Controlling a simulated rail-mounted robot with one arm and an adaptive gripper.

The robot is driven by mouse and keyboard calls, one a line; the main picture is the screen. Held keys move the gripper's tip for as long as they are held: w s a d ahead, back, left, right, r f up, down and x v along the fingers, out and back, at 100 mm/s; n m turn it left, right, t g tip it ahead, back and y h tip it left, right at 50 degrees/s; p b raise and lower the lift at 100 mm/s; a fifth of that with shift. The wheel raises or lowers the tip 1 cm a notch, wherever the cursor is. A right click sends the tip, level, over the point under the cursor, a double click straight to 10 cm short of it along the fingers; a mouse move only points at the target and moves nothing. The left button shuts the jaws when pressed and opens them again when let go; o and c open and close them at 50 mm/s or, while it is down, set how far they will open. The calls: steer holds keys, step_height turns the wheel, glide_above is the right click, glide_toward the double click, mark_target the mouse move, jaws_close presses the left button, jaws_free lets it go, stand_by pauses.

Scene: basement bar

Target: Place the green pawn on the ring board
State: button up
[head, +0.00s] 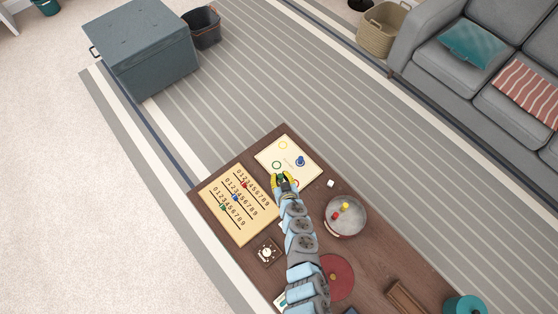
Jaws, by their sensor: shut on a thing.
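The cream ring board (290,147) lies at the far end of the dark wooden table. It shows a yellow ring, a green ring (276,165) and part of a red ring. A blue pawn (300,161) stands on its right side. My gripper (282,179) is over the board's near edge, just below the green ring in the picture. It is shut on the green pawn (281,177), which shows only as a small patch of green between the yellow fingertips. I cannot tell whether the pawn touches the board.
A number board (242,224) with coloured markers lies to the left. A round grey bowl (345,229) holding a red pawn and a yellow pawn stands to the right. A white die (331,183) lies between bowl and ring board. A red disc (340,277) lies nearer.

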steer(key=a+y, duration=0.1)
steer(key=a, duration=0.1)
steer(key=b, duration=1.3)
glide_above(277, 165)
steer(key=shift+n, duration=0.4)
steer(key=f, duration=0.6)
steer(key=s+f, duration=0.1)
steer(key=f, duration=0.2)
steer(key=shift+a, duration=0.1)
steer(key=shift+w+f+b, duration=0.5)
steer(key=shift+f+b, duration=0.15)
steer(key=shift+b, duration=0.3)
step_height(277, 165, down, 3)
steer(key=shift+r+b, duration=0.2)
steer(key=shift+b, duration=1.05)
steer(key=shift+f, duration=0.2)
steer(key=o, duration=0.8)
steer(key=shift+r, duration=0.1)
